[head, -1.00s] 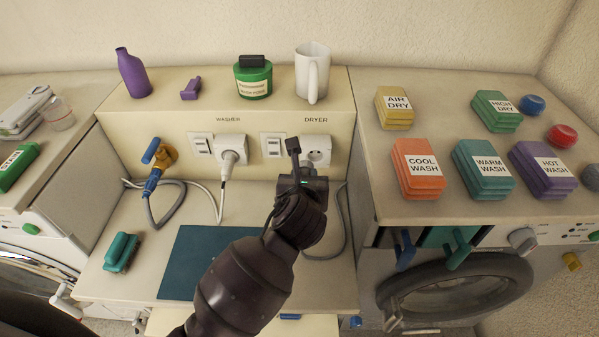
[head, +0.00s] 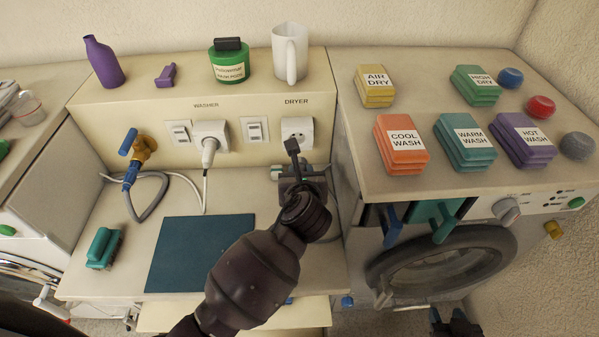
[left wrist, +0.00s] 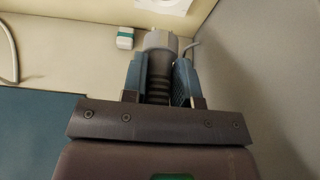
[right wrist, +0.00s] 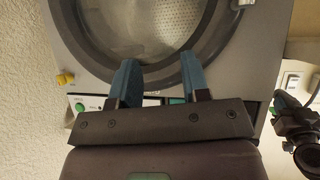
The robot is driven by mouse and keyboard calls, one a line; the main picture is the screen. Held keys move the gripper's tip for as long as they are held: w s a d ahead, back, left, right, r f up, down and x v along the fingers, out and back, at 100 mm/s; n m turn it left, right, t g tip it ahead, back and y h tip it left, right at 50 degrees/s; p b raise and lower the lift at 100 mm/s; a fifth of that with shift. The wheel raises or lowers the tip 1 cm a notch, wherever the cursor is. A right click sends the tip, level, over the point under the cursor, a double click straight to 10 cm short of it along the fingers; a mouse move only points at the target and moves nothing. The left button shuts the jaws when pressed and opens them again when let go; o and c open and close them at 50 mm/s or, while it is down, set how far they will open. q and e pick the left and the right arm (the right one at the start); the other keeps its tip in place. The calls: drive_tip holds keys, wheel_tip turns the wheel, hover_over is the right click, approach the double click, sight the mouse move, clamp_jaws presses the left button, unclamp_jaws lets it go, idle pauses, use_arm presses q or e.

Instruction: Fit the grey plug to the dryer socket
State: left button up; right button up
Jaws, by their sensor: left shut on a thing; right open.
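The dryer socket (head: 297,131) is a white round outlet under the DRYER label on the cream back panel. Its edge shows at the top of the left wrist view (left wrist: 172,3). My left gripper (head: 303,174) is just below and in front of the socket. In the left wrist view it is shut on the grey plug (left wrist: 160,42), around its dark ribbed neck. The plug's head points toward the panel, apart from the socket. In the head view my gripper mostly hides the plug. My right gripper (head: 455,318) is open and empty, low in front of the dryer (right wrist: 85,75).
A white plug (head: 210,138) fills the washer socket, left of a switch plate (head: 254,130). A blue tap (head: 130,145) with grey hose is further left. A teal mat (head: 202,255) lies on the counter. A mug (head: 290,52) stands on the ledge. The dryer side bounds the right.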

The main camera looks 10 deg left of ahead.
sight(300, 161)
use_arm(q)
drive_tip(key=shift+w, duration=0.1)
drive_tip(key=shift+w+a+p, duration=0.25)
drive_tip(key=shift+w+p, duration=0.25)
drive_tip(key=shift+w, duration=0.6)
drive_tip(key=shift+w+a+p, duration=0.2)
drive_tip(key=shift+w+p, duration=0.25)
drive_tip(key=shift+w, duration=0.7)
drive_tip(key=shift+w+a, duration=0.25)
drive_tip(key=shift+w, duration=0.9)
drive_tip(key=shift+w+a, duration=0.25)
drive_tip(key=shift+w, duration=0.85)
drive_tip(key=o, duration=1)
drive_tip(key=shift+s, duration=0.1)
drive_tip(key=v, duration=1)
drive_tip(key=shift+s+d+r, duration=0.1)
drive_tip(key=shift+s+r, duration=0.05)
drive_tip(key=shift+s, duration=0.2)
